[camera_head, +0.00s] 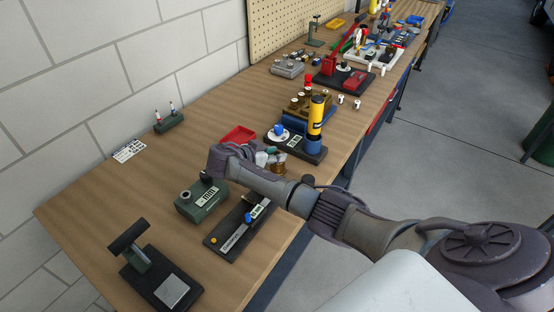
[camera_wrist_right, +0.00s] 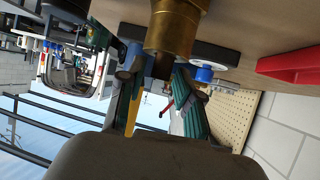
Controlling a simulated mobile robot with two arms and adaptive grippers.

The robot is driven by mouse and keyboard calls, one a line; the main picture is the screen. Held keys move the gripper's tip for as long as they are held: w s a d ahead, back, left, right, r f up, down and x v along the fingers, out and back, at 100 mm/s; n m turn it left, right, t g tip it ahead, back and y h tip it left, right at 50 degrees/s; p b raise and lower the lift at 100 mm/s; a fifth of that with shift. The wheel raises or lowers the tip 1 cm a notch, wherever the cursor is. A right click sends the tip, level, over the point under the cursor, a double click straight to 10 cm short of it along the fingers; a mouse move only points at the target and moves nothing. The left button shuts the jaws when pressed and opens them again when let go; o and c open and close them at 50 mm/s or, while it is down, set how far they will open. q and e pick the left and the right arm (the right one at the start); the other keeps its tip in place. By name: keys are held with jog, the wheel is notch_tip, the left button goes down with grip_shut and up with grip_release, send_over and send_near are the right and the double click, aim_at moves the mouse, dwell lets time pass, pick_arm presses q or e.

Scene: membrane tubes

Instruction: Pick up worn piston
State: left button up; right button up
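A brass piston (camera_wrist_right: 172,30), a thick cylinder with a narrower stem, shows at the top of the right wrist view, which is upside down. I take it for the worn piston, but wear marks are too small to tell. My right gripper (camera_wrist_right: 160,92) has its green-padded fingers spread, one on each side of the stem, with gaps visible. In the head view the brass piece (camera_head: 278,168) is partly hidden behind my right forearm, beside the gripper (camera_head: 268,157). My left gripper is in neither view.
A red tray (camera_head: 238,135) lies just behind the gripper. A black base with a blue cap on a white disc (camera_head: 278,131) and a yellow cylinder (camera_head: 316,115) stands close by. A green meter (camera_head: 201,202) and a black gauge board (camera_head: 226,241) sit nearer the front.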

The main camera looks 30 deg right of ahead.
grip_shut()
